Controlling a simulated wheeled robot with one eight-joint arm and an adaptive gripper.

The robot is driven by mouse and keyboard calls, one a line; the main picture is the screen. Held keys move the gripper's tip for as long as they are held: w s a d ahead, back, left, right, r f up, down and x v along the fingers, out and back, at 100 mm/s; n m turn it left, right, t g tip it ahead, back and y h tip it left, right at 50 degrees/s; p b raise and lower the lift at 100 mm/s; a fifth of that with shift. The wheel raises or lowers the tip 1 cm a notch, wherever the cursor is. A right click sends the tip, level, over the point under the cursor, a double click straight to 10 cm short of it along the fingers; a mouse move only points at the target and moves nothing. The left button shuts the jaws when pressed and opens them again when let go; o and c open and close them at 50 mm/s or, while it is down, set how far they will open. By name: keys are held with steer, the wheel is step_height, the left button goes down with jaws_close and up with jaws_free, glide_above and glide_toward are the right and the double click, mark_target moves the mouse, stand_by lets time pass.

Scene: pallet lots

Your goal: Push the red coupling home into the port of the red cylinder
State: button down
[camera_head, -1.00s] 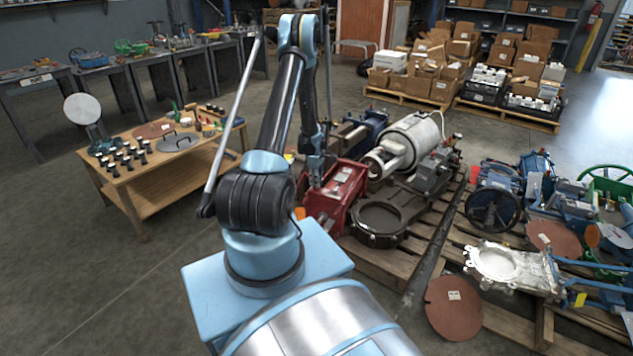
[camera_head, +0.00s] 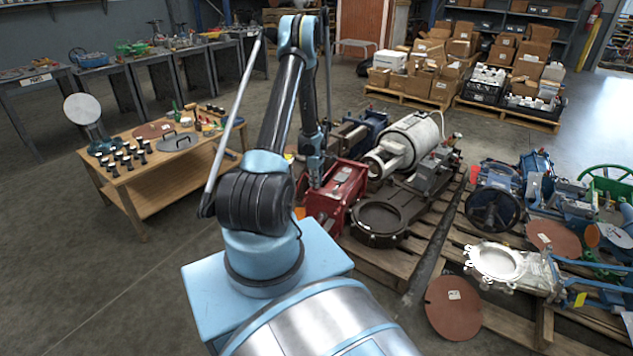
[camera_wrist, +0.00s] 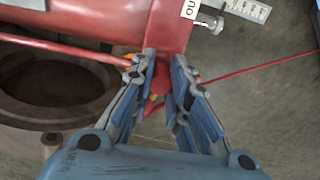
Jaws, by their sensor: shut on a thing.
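The red cylinder (camera_head: 343,186) lies on the pallet just beyond my base. In the wrist view its red body and end block (camera_wrist: 173,28) fill the top, with a white tag reading "OU" on the block. My gripper (camera_wrist: 163,60) points at the end block, its two fingers shut on the small red coupling (camera_wrist: 161,82).
A thin red line (camera_wrist: 258,72) runs right of the fingers, another to the left. A metal fitting (camera_wrist: 210,22) sticks out at right. A dark round flange casting (camera_head: 380,222) lies right of the cylinder, with a white cylindrical unit (camera_head: 410,140) behind. A wooden bench (camera_head: 150,190) stands left.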

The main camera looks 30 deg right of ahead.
steer(key=shift+f, duration=0.3)
steer(key=c, duration=1.5)
jaws_free()
steer(key=shift+o, duration=0.2)
steer(key=shift+r, duration=0.1)
step_height(320, 180, up, 12)
